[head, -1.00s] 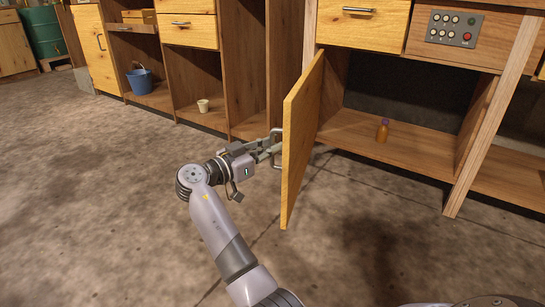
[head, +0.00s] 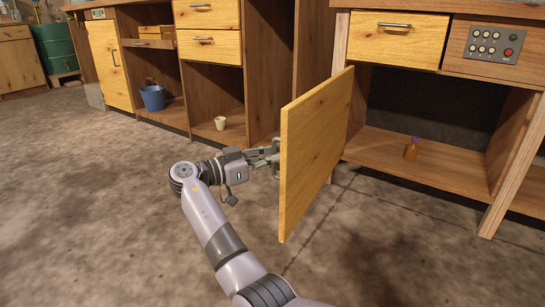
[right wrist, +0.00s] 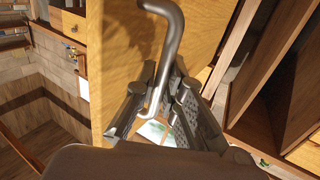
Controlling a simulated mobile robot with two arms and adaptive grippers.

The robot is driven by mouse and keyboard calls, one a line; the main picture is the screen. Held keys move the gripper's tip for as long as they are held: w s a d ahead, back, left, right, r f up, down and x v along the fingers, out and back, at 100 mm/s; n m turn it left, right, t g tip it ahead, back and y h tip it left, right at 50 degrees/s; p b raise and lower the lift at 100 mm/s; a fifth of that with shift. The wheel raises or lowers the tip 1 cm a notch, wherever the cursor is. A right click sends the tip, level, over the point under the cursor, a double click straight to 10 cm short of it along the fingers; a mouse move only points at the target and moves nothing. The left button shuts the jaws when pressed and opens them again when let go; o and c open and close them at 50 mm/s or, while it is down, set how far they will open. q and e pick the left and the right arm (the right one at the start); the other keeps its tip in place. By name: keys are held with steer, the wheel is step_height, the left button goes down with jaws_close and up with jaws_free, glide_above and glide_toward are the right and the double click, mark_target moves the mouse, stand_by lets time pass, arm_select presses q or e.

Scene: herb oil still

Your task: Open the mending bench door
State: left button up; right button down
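The mending bench door (head: 312,150) is a yellow wooden panel, swung wide open out from the bench, with its edge towards the room. My right gripper (head: 272,157) is at the left face of the door, where the handle is mostly hidden in the head view. In the right wrist view, the grey bent handle (right wrist: 168,45) runs down between the fingers of my right gripper (right wrist: 165,85), which are shut on it. The door (right wrist: 125,50) fills the area behind the handle. My left gripper is not in view.
Inside the open bench an orange bottle with a purple cap (head: 411,150) stands on the shelf (head: 440,165). A drawer (head: 395,38) and a button panel (head: 493,44) are above. A white cup (head: 220,123) and blue bucket (head: 153,98) sit left. The floor in front is clear.

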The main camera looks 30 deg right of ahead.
steer(key=c, duration=1.9)
jaws_free()
steer(key=shift+d, duration=0.35)
steer(key=shift+o, duration=1.2)
steer(key=shift+a, duration=0.15)
steer(key=w+a, duration=0.1)
steer(key=a, duration=1.1)
